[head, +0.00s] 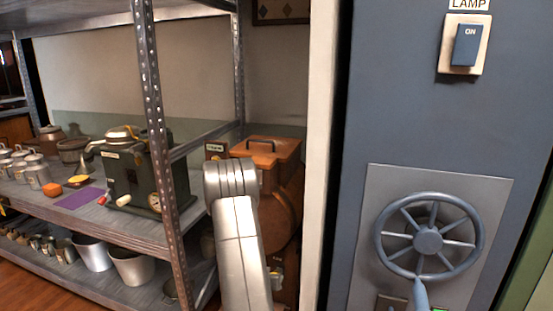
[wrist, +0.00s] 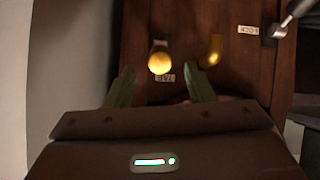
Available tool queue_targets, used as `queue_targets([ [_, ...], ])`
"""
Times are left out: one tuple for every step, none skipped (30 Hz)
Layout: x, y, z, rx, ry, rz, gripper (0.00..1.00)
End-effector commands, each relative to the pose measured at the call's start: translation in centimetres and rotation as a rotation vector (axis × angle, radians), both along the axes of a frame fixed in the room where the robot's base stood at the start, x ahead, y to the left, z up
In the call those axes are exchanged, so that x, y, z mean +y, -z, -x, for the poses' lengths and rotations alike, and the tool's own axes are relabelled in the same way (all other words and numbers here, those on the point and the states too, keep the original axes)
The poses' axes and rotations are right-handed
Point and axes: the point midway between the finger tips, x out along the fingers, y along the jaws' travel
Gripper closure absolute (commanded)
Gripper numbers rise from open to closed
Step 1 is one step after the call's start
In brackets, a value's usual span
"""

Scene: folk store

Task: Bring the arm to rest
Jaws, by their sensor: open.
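My arm stands in the lower middle of the head view, its silver links bent at an elbow near the top, in front of a brown wooden machine (head: 268,148). My gripper does not show in the head view. In the wrist view my gripper (wrist: 160,85) has its two green fingers spread apart with nothing between them. They point toward a brown wooden panel (wrist: 190,30). A yellow round knob (wrist: 160,62) and a bent brass piece (wrist: 211,50) are on that panel, just beyond the fingertips. I cannot tell the exact gap.
A metal shelf rack (head: 158,130) stands at left, with a dark green machine (head: 140,178), pots and buckets. A pale wall edge (head: 320,150) stands right of my arm. A blue-grey panel (head: 400,120) at right bears a lamp switch (head: 466,45) and a handwheel (head: 428,240).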

Motion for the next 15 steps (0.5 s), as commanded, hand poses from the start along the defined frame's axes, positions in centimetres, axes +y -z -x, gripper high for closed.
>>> queue_targets([
  [-0.4, 0.8, -0.9, 0.000, 0.002, 0.000, 0.51],
  [-0.6, 1.1, -1.3, 0.000, 0.002, 0.000, 0.51],
  [-0.8, 1.6, -2.0, 0.000, 0.002, 0.000, 0.51],
  [-0.9, 1.9, -2.4, 0.000, 0.002, 0.000, 0.51],
  [-1.0, 2.2, -2.9, -0.001, 0.002, -0.001, 0.51],
  [-1.3, 2.7, -3.5, 0.000, 0.002, 0.000, 0.51],
  [-1.5, 3.0, -4.0, 0.000, 0.002, 0.000, 0.51],
  [-1.6, 3.4, -4.5, -0.001, 0.002, 0.001, 0.51],
  [-1.8, 3.8, -5.1, 0.000, 0.002, 0.000, 0.51],
  [-2.0, 4.1, -5.6, -0.001, 0.002, -0.001, 0.51],
  [-2.1, 4.5, -6.0, 0.000, 0.002, 0.000, 0.51],
  [-2.4, 5.0, -6.7, -0.001, 0.002, 0.001, 0.51],
  [-2.5, 5.3, -7.0, -0.004, 0.002, 0.001, 0.51],
  [-2.3, 5.4, -6.8, -0.012, -0.001, 0.005, 0.51],
  [-2.3, 5.5, -6.7, -0.020, 0.000, 0.007, 0.51],
])
